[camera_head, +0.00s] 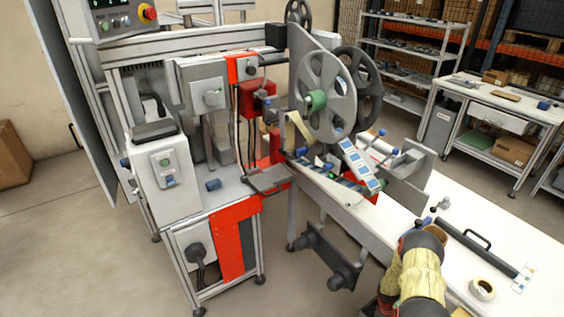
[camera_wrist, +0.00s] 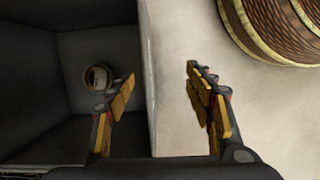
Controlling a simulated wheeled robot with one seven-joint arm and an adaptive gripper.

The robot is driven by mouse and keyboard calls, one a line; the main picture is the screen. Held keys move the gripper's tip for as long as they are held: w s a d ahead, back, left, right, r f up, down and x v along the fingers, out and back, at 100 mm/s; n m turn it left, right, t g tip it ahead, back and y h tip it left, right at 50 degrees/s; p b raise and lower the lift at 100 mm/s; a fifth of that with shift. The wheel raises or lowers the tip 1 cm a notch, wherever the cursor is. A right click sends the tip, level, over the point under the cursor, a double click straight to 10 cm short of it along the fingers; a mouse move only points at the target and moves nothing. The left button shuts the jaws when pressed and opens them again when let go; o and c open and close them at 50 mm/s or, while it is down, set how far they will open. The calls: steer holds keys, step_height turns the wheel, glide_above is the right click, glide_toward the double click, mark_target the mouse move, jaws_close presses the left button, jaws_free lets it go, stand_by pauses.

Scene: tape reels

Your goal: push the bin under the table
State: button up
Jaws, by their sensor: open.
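The bin (camera_wrist: 35,75) is a dark grey, open box filling the left of the wrist view. A small pale roll (camera_wrist: 97,77) lies inside it. My gripper (camera_wrist: 160,72) is open, one finger over the bin's inside and the other beyond its right wall. The pale edge of that wall runs between the fingers; whether either finger touches it I cannot tell. The table (camera_head: 500,225) has a long white top at the right of the head view. In that view I cannot make out the bin or my fingertips.
A tape machine (camera_head: 215,150) with big grey reels (camera_head: 328,105) stands at the table's far end. A bracket with dark rollers (camera_head: 330,258) hangs beside the table. Floor at the lower left is clear.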

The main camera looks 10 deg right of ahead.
steer(key=a+r+p, duration=0.1)
steer(key=a, duration=1)
steer(key=shift+w+a, duration=0.4)
steer(key=shift+w, duration=0.05)
